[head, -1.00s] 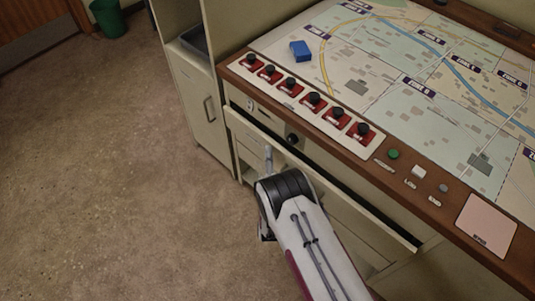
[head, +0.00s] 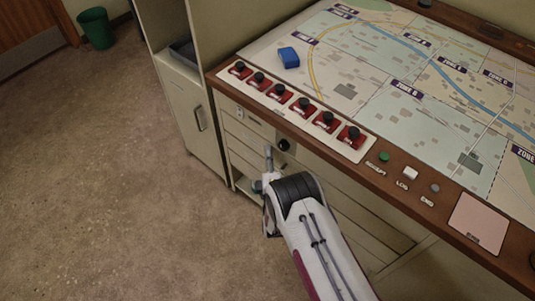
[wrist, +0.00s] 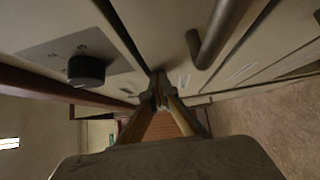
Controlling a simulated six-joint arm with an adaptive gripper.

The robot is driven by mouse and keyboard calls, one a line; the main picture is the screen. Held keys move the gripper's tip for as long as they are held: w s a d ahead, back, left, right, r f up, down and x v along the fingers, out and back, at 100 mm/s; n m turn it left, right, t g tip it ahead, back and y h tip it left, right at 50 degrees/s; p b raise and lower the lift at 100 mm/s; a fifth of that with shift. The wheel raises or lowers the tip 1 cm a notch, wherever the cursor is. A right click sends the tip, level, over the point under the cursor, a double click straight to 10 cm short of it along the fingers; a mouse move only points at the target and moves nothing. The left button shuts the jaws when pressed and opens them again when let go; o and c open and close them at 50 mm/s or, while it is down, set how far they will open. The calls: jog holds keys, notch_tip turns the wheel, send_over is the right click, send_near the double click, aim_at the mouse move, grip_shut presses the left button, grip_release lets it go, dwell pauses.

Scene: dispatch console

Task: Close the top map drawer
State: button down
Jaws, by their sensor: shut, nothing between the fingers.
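The top map drawer (head: 345,187) is under the desk edge, its pale front now close to the line of the cabinet face. In the wrist view the drawer front (wrist: 160,30) shows only a narrow dark gap beside the panel with the black knob (wrist: 86,70). I cannot tell whether it is fully flush. A grey bar handle (wrist: 222,32) stands out from the front. My gripper (wrist: 158,92) is shut and empty, its tips at or very near the drawer front, beside the handle.
The desk top (head: 420,190) overhangs the drawers and carries red switches (head: 302,105), a map and a blue object (head: 289,57). A side cabinet (head: 190,110) stands at the left. The floor (head: 110,190) is clear on the left; a green bin (head: 97,28) is far back.

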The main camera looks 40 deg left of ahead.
jog(key=shift+w+d+r, duration=0.15)
jog(key=shift+w, duration=0.2)
jog(key=shift+s, duration=0.55)
jog(key=s+a+v, duration=0.2)
jog(key=v, duration=1)
jog(key=shift+s, duration=0.15)
jog(key=shift+d, duration=0.1)
